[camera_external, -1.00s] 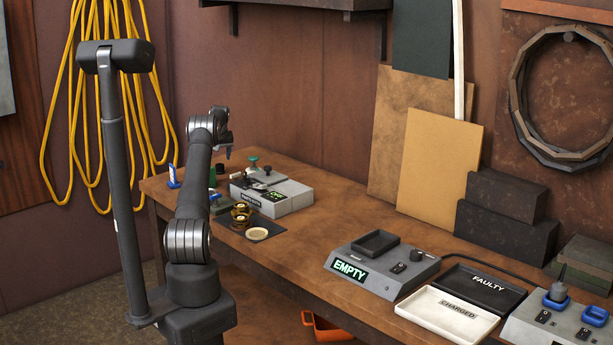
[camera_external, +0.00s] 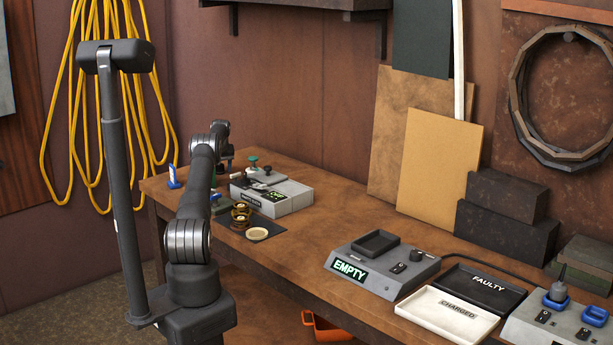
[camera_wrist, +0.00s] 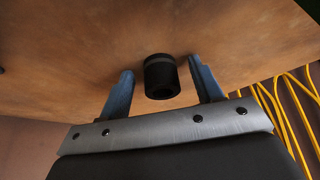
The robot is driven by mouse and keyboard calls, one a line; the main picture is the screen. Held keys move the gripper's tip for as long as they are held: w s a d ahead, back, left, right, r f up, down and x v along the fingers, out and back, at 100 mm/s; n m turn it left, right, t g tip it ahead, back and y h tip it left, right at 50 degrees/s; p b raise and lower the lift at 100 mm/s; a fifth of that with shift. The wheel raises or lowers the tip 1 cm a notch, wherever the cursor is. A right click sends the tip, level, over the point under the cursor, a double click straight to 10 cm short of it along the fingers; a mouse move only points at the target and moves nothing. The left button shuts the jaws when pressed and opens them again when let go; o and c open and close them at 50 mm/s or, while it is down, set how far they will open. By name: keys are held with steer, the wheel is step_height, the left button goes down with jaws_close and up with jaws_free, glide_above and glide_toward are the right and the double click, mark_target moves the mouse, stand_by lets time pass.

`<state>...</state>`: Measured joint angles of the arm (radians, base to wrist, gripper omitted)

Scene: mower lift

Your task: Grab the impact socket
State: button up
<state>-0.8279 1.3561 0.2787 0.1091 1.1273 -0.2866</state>
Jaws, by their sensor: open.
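The impact socket, a short black cylinder (camera_wrist: 161,77) with a dark grey band, stands on the brown bench top in the wrist view. My gripper (camera_wrist: 161,82) is open, with one blue-grey finger on each side of the socket. The fingers look apart from the socket, and I cannot tell how far above the bench they are. In the external view my gripper (camera_external: 226,160) is low over the far left of the bench, and the socket cannot be made out there.
A grey box unit (camera_external: 290,196) stands right of my gripper, with brass parts (camera_external: 241,213) and a shallow round dish (camera_external: 257,234) in front. A blue item (camera_external: 174,178) stands near the bench's left end. Yellow cable (camera_external: 90,110) hangs on the wall behind.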

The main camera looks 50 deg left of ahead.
steer(key=shift+c, duration=0.2)
steer(key=c, duration=1.1)
steer(key=shift+o, duration=0.2)
steer(key=shift+r, duration=0.15)
